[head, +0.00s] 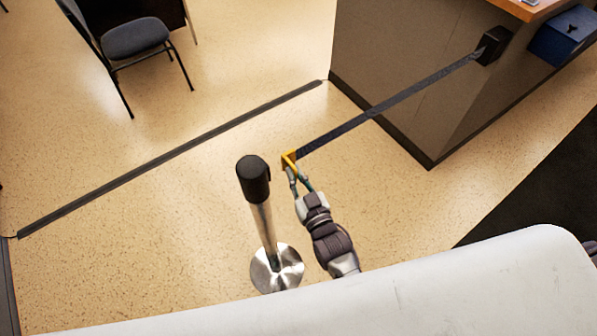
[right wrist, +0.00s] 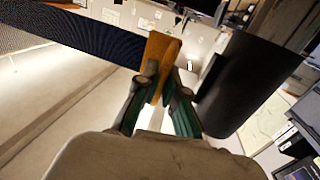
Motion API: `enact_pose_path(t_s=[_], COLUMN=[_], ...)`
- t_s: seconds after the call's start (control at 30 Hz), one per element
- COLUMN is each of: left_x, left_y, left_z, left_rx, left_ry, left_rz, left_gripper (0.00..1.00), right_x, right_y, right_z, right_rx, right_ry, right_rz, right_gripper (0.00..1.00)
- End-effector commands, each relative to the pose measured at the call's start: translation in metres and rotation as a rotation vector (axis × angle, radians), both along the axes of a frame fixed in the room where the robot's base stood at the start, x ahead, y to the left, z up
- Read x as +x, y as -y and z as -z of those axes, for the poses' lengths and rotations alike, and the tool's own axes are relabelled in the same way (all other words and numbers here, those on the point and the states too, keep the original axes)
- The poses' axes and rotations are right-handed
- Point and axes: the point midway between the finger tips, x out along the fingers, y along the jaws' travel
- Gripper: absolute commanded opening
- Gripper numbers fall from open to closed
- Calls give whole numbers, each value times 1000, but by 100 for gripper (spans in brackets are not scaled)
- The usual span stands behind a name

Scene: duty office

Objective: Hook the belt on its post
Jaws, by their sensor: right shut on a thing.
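The dark belt (head: 385,104) runs taut from a black wall unit (head: 494,45) on the counter's side to its yellow end clip (head: 289,158). My right gripper (head: 296,176) is shut on this clip. In the right wrist view, the orange-yellow clip (right wrist: 158,62) sits between the fingertips (right wrist: 160,85), with the belt (right wrist: 75,36) leading off left. The post (head: 265,225) stands upright on a round metal base, with a black head (head: 253,178). The clip is just right of the head and apart from it. The black head (right wrist: 248,82) also shows right of the fingers. My left gripper is not in view.
The counter (head: 410,75) stands at the upper right, with a blue box (head: 562,38) on its side. A dark strip (head: 175,158) crosses the floor behind the post. A chair (head: 135,38) stands at the upper left. The floor around the post is clear.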

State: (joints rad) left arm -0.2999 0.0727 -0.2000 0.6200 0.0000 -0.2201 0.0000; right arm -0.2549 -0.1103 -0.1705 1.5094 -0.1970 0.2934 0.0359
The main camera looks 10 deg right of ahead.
Motion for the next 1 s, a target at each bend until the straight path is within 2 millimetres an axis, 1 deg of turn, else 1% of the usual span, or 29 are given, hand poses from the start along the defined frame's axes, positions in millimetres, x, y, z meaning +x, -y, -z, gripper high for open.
enact_pose_path(t_s=[0.23, 0.27, 0.3, 0.33, 0.67, 0.77, 0.87, 1.0], left_x=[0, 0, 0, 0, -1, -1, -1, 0], left_y=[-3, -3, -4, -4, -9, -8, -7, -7], left_z=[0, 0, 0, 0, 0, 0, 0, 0], left_rx=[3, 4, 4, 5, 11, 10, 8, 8], left_ry=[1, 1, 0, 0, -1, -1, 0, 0], left_rz=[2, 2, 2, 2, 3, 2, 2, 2], left_gripper=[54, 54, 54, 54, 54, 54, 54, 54], right_x=[-1, -1, -1, 0, -3, -12, -30, -60], right_y=[-1, -1, -1, 0, 0, 2, 6, 12], right_z=[1, 1, 1, 1, 1, 1, 2, 2], right_rx=[0, 0, 0, 0, 0, 0, -2, -1], right_ry=[0, 0, 0, 0, -1, -2, -5, -5], right_rz=[-1, -1, -1, -1, -1, -1, -2, -1], right_gripper=[0, 12, 18, 20, 20, 20, 20, 20])
